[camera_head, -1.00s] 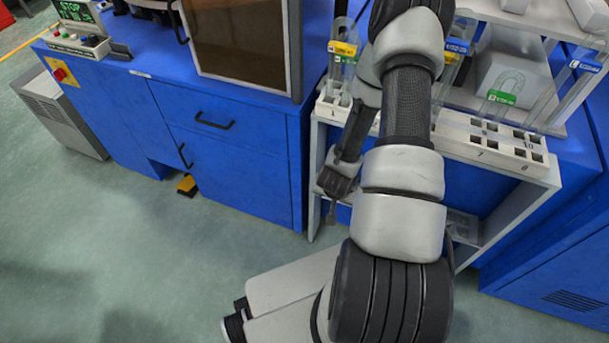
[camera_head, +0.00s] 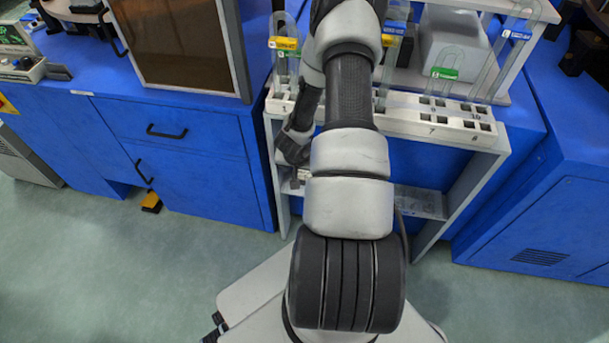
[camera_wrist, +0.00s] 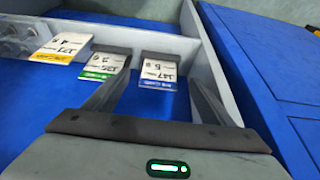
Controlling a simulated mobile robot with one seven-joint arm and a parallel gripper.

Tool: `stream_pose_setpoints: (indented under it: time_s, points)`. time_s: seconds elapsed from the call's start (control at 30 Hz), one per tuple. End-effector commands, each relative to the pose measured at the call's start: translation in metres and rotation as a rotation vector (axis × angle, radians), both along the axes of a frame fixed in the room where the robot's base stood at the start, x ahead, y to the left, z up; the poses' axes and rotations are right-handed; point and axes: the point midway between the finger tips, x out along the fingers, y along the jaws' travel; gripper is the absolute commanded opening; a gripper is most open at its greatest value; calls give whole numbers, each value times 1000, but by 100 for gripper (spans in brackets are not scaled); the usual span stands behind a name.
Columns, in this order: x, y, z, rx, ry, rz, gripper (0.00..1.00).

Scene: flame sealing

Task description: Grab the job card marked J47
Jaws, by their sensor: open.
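The job card J47 (camera_wrist: 158,72), white with a blue lower band, hangs from a dark clip in the wrist view. A green-banded card (camera_wrist: 101,66) hangs just left of it, and a yellow-banded card (camera_wrist: 62,48) hangs farther left. My gripper (camera_wrist: 155,82) is open, with its fingers spread either side of J47 in the picture. The left finger overlaps the edge of the green-banded card. I cannot tell how far the fingertips are from J47. In the head view my gripper (camera_head: 292,150) is under the rack's left end, partly hidden by my arm, and the cards cannot be made out.
A white rack (camera_head: 400,120) with tagged glass tubes stands above my gripper. A pale panel (camera_wrist: 205,45) rises close to the right finger in the wrist view. Blue cabinets (camera_head: 190,145) stand to the left. Floor (camera_head: 120,270) is clear at the front left.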

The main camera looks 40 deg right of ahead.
Motion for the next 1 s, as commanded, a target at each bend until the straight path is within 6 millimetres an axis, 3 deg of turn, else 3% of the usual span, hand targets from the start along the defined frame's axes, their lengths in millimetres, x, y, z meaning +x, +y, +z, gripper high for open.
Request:
stream_pose_setpoints:
  time_s: [0.1,0.2,0.4,0.7,0.93,1.0]
  points:
    - [8,-10,0,-2,-3,-3,77]
    - [11,-15,-21,2,1,-5,77]
    - [18,-22,-43,1,-1,-4,77]
    - [20,-24,-46,-1,-2,-3,77]
    - [20,-24,-46,0,-1,-2,38]
    - [20,-24,-46,0,-1,-2,33]
